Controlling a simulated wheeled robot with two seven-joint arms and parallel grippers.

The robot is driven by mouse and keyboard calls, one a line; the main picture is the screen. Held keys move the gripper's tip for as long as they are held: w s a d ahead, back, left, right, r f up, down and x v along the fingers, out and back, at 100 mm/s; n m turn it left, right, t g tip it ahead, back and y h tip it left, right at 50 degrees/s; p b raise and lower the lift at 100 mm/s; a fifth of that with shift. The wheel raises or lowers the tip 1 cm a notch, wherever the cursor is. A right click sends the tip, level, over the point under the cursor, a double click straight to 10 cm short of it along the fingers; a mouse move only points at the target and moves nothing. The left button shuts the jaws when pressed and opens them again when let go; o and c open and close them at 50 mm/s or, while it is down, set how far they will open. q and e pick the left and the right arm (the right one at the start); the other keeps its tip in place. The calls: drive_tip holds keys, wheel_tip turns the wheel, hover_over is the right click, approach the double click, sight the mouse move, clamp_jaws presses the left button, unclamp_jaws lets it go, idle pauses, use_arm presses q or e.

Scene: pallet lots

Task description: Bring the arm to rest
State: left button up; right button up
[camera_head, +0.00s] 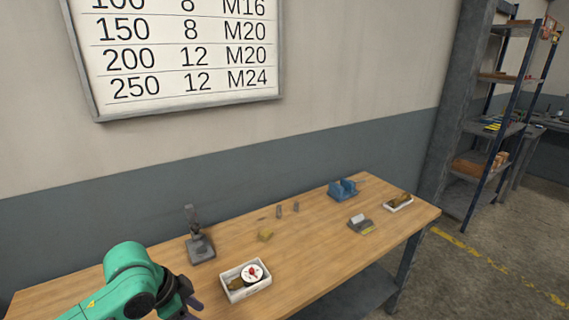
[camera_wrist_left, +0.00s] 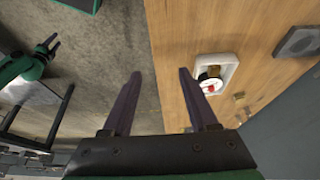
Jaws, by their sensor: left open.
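My left gripper (camera_head: 191,297) is at the lower left in the head view, at the end of the green arm, by the near edge of the wooden bench (camera_head: 313,252). In the left wrist view its two dark fingers (camera_wrist_left: 159,73) are spread apart with nothing between them. The floor and the bench edge show beyond them. Another green arm of mine with a small dark gripper (camera_wrist_left: 50,46) is at the left of the wrist view, over the floor; its jaws are too small to judge.
A white tray (camera_head: 235,297) holding a round white-and-red item (camera_head: 253,272) is right of the left gripper. A dark stand (camera_head: 201,249), yellow block (camera_head: 265,234), blue holder (camera_head: 342,190), grey item (camera_head: 360,224) and second tray (camera_head: 398,206) stand on the bench.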

use_arm(q)
drive_tip(key=s+d+f+n+t, duration=0.1)
drive_tip(key=s+d+f+n, duration=0.1)
drive_tip(key=d+f, duration=0.3)
drive_tip(key=s+a+f+n+y, duration=0.4)
drive_tip(key=s+a+f+n, duration=0.2)
drive_tip(key=s+a+n, duration=0.4)
drive_tip(key=s+f+m+g, duration=0.1)
drive_tip(key=s+f, duration=0.1)
drive_tip(key=f, duration=0.9)
drive_tip(key=s+f+m, duration=0.2)
drive_tip(key=f, duration=1)
drive_tip(key=s+a+f+g, duration=0.1)
drive_tip(key=s+a+f, duration=0.1)
drive_tip(key=s+f, duration=1.1)
drive_tip(key=s, duration=0.2)
drive_tip(key=shift+s+f+g, duration=0.3)
drive_tip(key=shift+s, duration=0.1)
use_arm(e)
drive_tip(key=shift+w, duration=1.2)
